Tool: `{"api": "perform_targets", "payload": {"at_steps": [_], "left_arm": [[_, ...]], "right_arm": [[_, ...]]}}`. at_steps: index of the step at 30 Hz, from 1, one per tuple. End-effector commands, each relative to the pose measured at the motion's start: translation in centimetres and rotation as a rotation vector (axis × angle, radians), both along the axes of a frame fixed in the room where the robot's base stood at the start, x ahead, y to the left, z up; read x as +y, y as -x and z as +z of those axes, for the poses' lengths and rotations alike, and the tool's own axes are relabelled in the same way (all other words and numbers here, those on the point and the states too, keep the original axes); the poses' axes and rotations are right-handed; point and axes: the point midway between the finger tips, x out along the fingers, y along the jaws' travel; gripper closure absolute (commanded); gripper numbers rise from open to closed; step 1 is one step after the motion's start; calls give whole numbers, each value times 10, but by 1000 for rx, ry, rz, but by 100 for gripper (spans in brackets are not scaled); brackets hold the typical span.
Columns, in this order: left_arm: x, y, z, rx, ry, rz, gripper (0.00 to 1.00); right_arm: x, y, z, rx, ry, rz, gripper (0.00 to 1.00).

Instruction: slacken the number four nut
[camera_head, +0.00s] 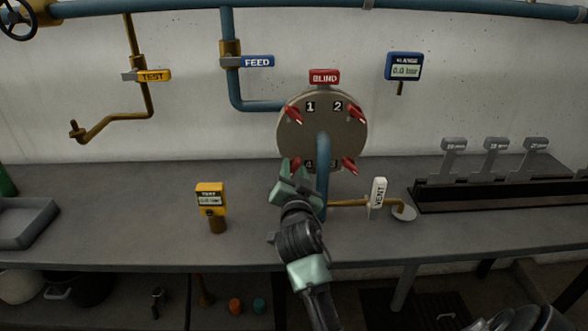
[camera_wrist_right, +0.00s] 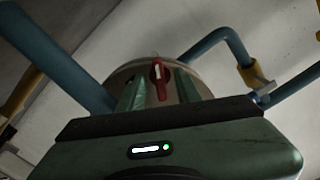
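A round grey flange (camera_head: 345,125) stands at the wall, with red winged nuts around it and the numbers 1 and 2 at its top. The number four nut (camera_head: 295,165) is at its lower left, partly hidden by my right gripper (camera_head: 293,172). In the right wrist view, a red nut (camera_wrist_right: 158,80) shows between the two green fingers of my right gripper (camera_wrist_right: 158,92). The fingers are apart, with gaps on both sides of the nut. The nuts at upper left (camera_head: 293,115), upper right (camera_head: 354,113) and lower right (camera_head: 350,163) are clear. My left gripper is not in view.
A blue pipe (camera_head: 322,150) runs down in front of the flange, close to my right gripper. A white VENT tag (camera_head: 378,192) and a yellow TEST gauge (camera_head: 211,197) stand on the grey bench (camera_head: 120,225). A red BLIND tag (camera_head: 324,77) is above the flange.

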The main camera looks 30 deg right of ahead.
Motion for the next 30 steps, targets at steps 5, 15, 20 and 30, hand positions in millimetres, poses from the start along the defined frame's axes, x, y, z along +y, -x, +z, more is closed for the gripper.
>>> {"api": "perform_targets", "payload": {"at_steps": [5,15,20,30], "left_arm": [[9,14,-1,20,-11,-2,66],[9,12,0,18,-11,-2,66],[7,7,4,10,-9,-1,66],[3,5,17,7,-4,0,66]], "right_arm": [[0,0,0,0,0,0,100],[0,0,1,9,16,1,100],[0,-1,1,41,65,1,100],[0,-1,3,179,296,1,100]]}}
